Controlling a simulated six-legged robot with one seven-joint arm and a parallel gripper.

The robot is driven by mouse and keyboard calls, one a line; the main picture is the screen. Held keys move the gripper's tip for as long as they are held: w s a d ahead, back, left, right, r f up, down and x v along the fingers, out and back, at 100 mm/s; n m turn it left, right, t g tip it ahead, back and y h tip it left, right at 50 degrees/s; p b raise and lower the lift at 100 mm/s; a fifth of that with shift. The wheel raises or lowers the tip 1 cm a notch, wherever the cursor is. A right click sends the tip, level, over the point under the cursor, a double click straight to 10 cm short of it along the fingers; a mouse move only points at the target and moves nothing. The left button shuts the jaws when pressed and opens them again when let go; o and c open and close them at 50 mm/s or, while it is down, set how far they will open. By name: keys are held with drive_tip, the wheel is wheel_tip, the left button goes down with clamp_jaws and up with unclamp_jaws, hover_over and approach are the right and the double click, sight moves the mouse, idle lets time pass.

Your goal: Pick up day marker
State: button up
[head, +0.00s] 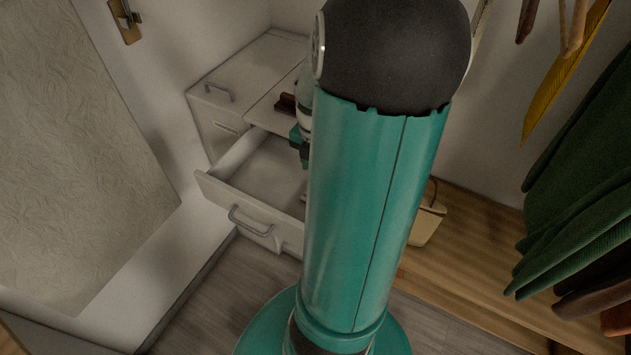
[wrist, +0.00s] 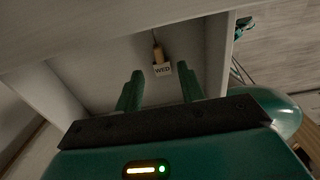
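The day marker (wrist: 161,69) is a small pale tag reading "WED" with a tan upper part. In the wrist view it lies in the open white drawer (head: 262,238), near the top centre. My gripper (wrist: 160,80) is open, its two green fingers spread apart. The marker appears between and beyond the fingertips, with nothing held. In the head view my gripper (head: 301,150) is over the drawer, partly hidden by my arm. I cannot make out the marker clearly there.
The white cabinet (head: 215,125) has a closed handled front beside the open drawer. Drawer walls (wrist: 218,50) flank my gripper. A wooden bench (head: 475,245) with a cream bag (head: 428,225) and hanging green clothes (head: 580,190) are at right. Grey floor (head: 200,300) is clear in front.

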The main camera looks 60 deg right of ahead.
drive_tip(key=f, duration=0.7)
drive_tip(key=shift+w+f, duration=0.1)
drive_tip(key=shift+w, duration=0.1)
clamp_jaws()
